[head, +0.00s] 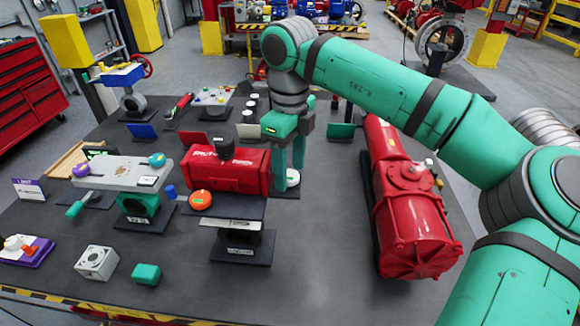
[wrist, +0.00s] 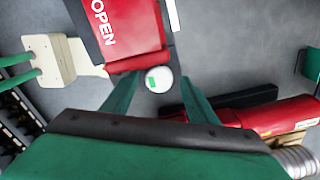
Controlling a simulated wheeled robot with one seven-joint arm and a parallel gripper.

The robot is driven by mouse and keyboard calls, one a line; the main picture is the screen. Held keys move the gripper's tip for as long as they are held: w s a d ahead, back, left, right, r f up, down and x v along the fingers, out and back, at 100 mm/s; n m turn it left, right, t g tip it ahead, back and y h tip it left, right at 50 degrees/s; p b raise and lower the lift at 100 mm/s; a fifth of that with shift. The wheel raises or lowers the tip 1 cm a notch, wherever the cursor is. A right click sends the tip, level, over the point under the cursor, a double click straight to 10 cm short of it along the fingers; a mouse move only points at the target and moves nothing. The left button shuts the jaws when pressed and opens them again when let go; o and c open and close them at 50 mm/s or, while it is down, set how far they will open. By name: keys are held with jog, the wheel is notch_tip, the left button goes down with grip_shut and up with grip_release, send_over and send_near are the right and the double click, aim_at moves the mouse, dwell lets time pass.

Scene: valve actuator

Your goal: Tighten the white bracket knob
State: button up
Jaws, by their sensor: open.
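A round white knob (head: 293,177) with a green mark sits low, just right of the red actuator box (head: 240,168). It also shows in the wrist view (wrist: 158,80), centred between my fingertips and close to the red box. My gripper (head: 289,180) points down over it with its two green fingers apart and nothing held. In the wrist view the fingers (wrist: 159,90) stand left and right of the knob with gaps on both sides. I cannot tell how far above the knob the fingertips are. The knob's mount is mostly hidden.
A large red cylindrical actuator (head: 410,215) lies to the right. An orange knob (head: 200,199) and a grey bracket plate (head: 125,172) with purple and blue knobs stand to the left. A green block (head: 146,273) lies in front. The dark table (head: 325,270) is clear at front centre.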

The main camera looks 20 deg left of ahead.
aim_at(289, 174)
notch_tip(289, 174, up, 11)
jog(key=shift+f, duration=0.2)
dwell(0.6)
